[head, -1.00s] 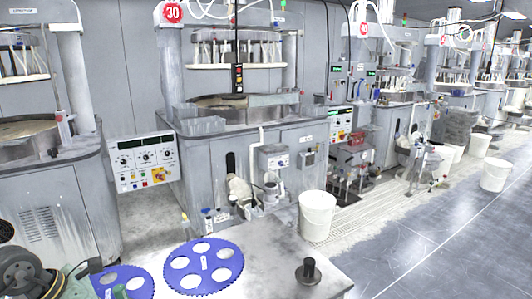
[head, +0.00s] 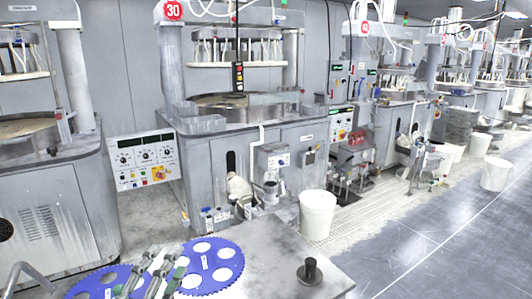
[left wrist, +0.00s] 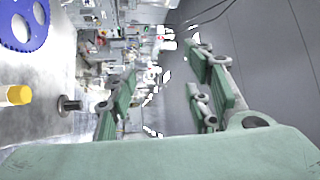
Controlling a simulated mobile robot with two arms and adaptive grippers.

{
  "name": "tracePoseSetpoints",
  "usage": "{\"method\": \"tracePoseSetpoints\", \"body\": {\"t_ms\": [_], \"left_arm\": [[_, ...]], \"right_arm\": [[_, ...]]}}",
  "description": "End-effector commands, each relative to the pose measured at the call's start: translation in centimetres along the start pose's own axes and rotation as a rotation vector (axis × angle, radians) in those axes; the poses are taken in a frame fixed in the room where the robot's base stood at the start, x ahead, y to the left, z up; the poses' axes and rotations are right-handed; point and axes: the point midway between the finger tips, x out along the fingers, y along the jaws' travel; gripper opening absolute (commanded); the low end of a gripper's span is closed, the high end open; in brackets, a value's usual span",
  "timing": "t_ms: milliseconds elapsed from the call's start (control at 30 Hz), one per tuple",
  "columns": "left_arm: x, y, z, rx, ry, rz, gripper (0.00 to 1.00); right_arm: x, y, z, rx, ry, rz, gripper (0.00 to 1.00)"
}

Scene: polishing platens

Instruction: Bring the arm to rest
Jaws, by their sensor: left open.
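My left gripper (head: 158,270) shows at the bottom of the head view, in front of the two blue discs. Its green-padded fingers are apart. In the left wrist view the left gripper (left wrist: 160,92) is open, with nothing between its fingers. My right gripper is in neither view.
A blue holed disc (head: 229,262) lies on the metal table (head: 262,277), with another blue disc (head: 83,287) to its left, partly hidden. A black peg (head: 309,270) stands at right. A yellow-capped object (left wrist: 18,95) shows in the wrist view. Polishing machines and a white bucket (head: 317,212) stand beyond.

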Motion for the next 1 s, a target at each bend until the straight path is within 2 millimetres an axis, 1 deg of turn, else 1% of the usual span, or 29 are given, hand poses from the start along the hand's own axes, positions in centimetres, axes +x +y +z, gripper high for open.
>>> {"method": "tracePoseSetpoints", "body": {"t_ms": [33,67,100,167,200,233,267,300,400,467,500,600,800,867,1000], "left_arm": [[-1.4,1.9,1.9,-0.141,-0.132,0.047,0.46],[-2.4,3.1,3.1,-0.218,-0.213,0.078,0.46],[-3.9,4.9,4.4,-0.321,-0.319,0.125,0.46],[-6.8,8.1,5.9,-0.468,-0.476,0.209,0.46],[-8.9,10.2,6.4,-0.557,-0.574,0.267,0.46],[-10.6,11.8,6.6,-0.618,-0.644,0.311,0.46],[-12.2,13.2,6.5,-0.673,-0.707,0.354,0.46],[-14.3,14.9,6.3,-0.738,-0.783,0.411,0.46],[-18.9,18.1,5.1,-0.866,-0.938,0.538,0.46],[-21.3,19.4,4.1,-0.924,-1.010,0.605,0.46],[-22.8,20.2,3.4,-0.957,-1.053,0.648,0.46],[-26.1,21.5,1.6,-1.029,-1.147,0.745,0.46],[-31.9,23.0,-2.4,-1.141,-1.301,0.931,0.46],[-31.4,24.9,-1.6,-1.129,-1.301,0.928,0.46],[-31.5,28.9,-0.8,-1.121,-1.310,0.941,0.46]], "right_arm": [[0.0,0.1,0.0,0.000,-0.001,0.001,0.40],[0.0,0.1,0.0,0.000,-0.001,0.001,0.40],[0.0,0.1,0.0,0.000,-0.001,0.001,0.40],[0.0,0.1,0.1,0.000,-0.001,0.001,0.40],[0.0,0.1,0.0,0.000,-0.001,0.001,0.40],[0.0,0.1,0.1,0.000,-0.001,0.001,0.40],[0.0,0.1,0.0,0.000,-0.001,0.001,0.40],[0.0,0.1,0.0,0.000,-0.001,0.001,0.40],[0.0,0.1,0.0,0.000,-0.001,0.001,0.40],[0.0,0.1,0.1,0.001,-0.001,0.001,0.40],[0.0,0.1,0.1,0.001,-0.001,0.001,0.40],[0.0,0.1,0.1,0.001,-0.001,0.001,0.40],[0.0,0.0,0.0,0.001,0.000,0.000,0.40],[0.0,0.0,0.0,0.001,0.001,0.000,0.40],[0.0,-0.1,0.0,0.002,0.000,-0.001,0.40]]}}
